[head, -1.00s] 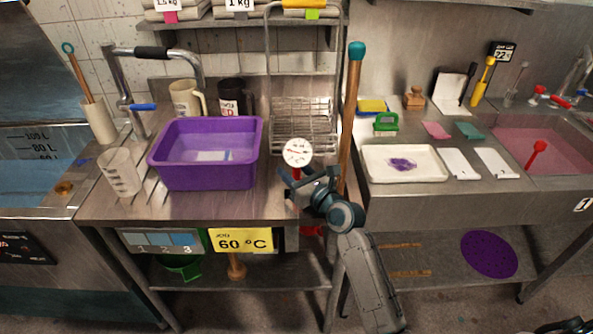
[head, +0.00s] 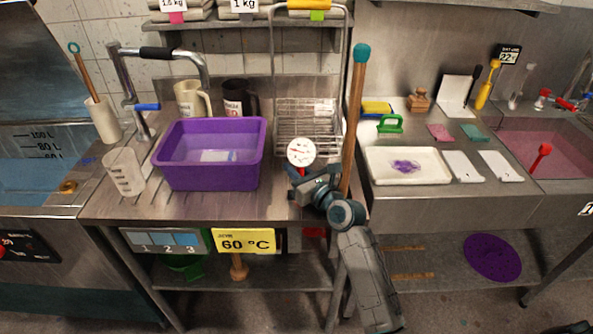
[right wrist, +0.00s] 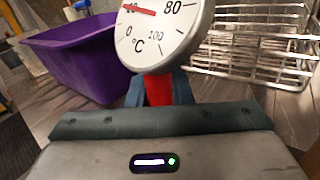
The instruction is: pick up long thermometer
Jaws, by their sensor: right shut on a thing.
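The long thermometer (head: 300,151) shows as a round white dial with a red needle and a red part under it, at the front right of the steel table. In the right wrist view its dial (right wrist: 163,30) is large, with °C marks. My right gripper (head: 298,173) is just below the dial, shut on the red part. In the right wrist view the blue-grey fingers (right wrist: 160,92) stand on both sides of the red part. The thermometer's lower end is hidden. My left gripper is not in view.
A purple basin (head: 210,180) stands left of the thermometer, and a wire rack (head: 305,120) stands behind it. A wooden pole (head: 353,120) with a teal cap rises close to the right of my gripper. A white tray (head: 408,178) lies farther right.

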